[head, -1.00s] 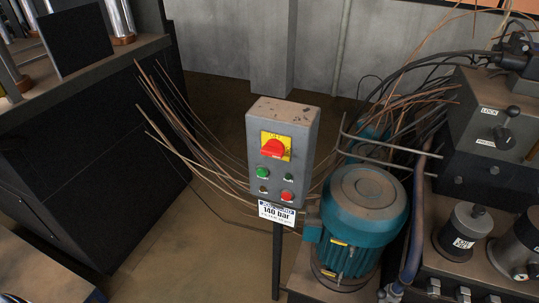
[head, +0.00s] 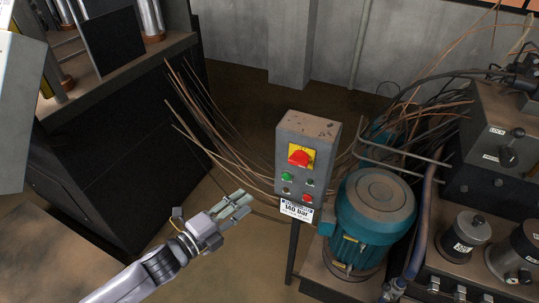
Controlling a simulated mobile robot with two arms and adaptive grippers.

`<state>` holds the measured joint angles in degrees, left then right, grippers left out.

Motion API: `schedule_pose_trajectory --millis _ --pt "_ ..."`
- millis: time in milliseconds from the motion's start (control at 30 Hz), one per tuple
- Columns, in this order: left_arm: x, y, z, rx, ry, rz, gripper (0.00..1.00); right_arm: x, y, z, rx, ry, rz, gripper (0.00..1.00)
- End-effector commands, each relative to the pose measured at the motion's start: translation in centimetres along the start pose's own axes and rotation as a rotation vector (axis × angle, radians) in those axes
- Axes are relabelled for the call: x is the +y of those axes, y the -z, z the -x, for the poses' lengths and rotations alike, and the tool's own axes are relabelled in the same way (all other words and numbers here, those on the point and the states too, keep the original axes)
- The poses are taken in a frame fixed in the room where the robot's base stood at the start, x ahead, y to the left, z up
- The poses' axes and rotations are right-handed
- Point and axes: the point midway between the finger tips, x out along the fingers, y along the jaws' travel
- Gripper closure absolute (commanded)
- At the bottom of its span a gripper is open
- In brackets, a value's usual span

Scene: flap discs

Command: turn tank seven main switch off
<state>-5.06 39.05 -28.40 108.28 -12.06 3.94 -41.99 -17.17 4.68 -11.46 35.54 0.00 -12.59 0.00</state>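A grey control box (head: 313,128) stands on a thin post in the middle of the head view. Its main switch is a red rotary knob (head: 299,158) on a yellow plate. Below it are a green button (head: 286,176), a red button (head: 307,198) and small dark ones. A white label reading "140 bar" (head: 296,209) hangs under the box. My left gripper (head: 238,204) is lower left of the box, apart from it, with its fingers pointing toward it. Its two fingers look spread with nothing between them. My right gripper is not in view.
A teal motor (head: 372,215) stands right of the box, close beside it. Loose brown wires (head: 205,125) stick out behind the box to the left. A black cabinet (head: 120,140) stands at left. Valve blocks and levers (head: 512,145) are at right.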

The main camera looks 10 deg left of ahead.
Motion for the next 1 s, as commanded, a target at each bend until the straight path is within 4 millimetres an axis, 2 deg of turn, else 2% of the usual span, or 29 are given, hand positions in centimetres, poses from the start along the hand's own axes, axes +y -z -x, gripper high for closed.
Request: schedule_pose_trajectory --millis 33,100,200,367,800,1000 --pt "-2.3 1.3 0.1 0.037 0.027 -0.044 0.67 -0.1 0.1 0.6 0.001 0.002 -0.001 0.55" --pt "-3.7 2.4 0.2 0.066 0.049 -0.080 0.67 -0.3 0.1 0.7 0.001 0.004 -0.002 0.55" --pt "-4.5 3.0 -0.1 0.081 0.062 -0.099 0.67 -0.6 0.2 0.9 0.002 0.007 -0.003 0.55" --pt "-4.8 3.1 -2.2 0.080 0.065 -0.098 0.67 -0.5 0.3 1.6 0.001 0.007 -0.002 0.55" --pt "-5.4 3.9 -11.8 0.079 0.063 -0.095 0.67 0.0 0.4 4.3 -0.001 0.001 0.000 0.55" --pt "-5.3 4.1 -15.2 0.078 0.062 -0.094 0.67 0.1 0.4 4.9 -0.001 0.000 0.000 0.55"
